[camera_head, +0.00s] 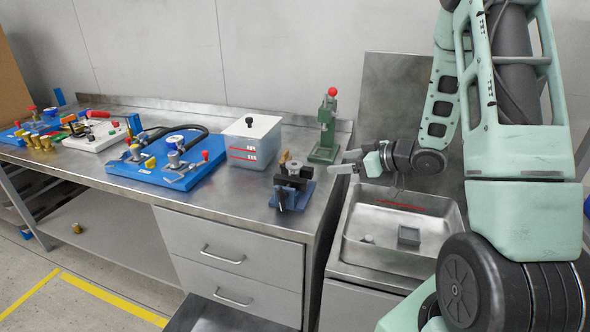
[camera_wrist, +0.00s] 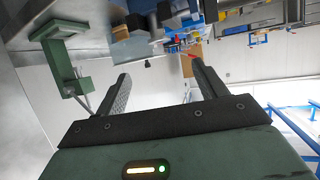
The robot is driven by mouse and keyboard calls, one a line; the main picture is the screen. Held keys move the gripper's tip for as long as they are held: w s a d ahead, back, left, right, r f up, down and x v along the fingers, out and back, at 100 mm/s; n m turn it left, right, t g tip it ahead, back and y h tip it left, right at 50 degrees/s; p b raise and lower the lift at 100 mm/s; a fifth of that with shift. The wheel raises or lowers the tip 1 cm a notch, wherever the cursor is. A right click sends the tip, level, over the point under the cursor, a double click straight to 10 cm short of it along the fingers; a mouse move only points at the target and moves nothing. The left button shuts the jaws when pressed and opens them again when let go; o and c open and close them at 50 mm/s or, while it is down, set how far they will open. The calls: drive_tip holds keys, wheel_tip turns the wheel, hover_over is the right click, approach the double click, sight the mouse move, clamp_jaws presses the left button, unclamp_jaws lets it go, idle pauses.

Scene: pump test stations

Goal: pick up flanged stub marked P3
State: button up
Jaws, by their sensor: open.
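No marking P3 is legible in either view, so I cannot tell for sure which piece is the flanged stub. A grey round flanged piece (camera_head: 293,166) sits on the black and blue fixture (camera_head: 291,191) at the bench's right end. A small pale piece (camera_head: 367,239) lies in the sink, and a small brass-coloured piece (camera_head: 77,228) is on the lower shelf. My gripper (camera_head: 344,162) is open and empty, above the sink's back left corner and right of the fixture. Its two fingers (camera_wrist: 158,76) are apart in the wrist view, with nothing between them.
The green press (camera_head: 325,130) with a red knob stands close left of my gripper. A lidded box (camera_head: 251,142) and a blue pump board (camera_head: 170,160) stand farther left. The sink (camera_head: 375,256) has raised rims and holds a small grey box (camera_head: 409,236).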

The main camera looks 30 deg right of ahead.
drive_tip(key=p, duration=0.2)
approach(295, 164)
drive_tip(key=x, duration=0.3)
drive_tip(key=shift+w+a+f, duration=0.2)
drive_tip(key=shift+a+f, duration=0.1)
drive_tip(key=shift+a, duration=0.05)
drive_tip(key=shift+p+x, duration=1)
drive_tip(key=shift+x, duration=2.05)
drive_tip(key=shift+w+d, duration=0.1)
drive_tip(key=shift+d, duration=0.1)
drive_tip(key=shift+c, duration=0.3)
drive_tip(key=shift+r, duration=0.1)
drive_tip(key=c, duration=1.2)
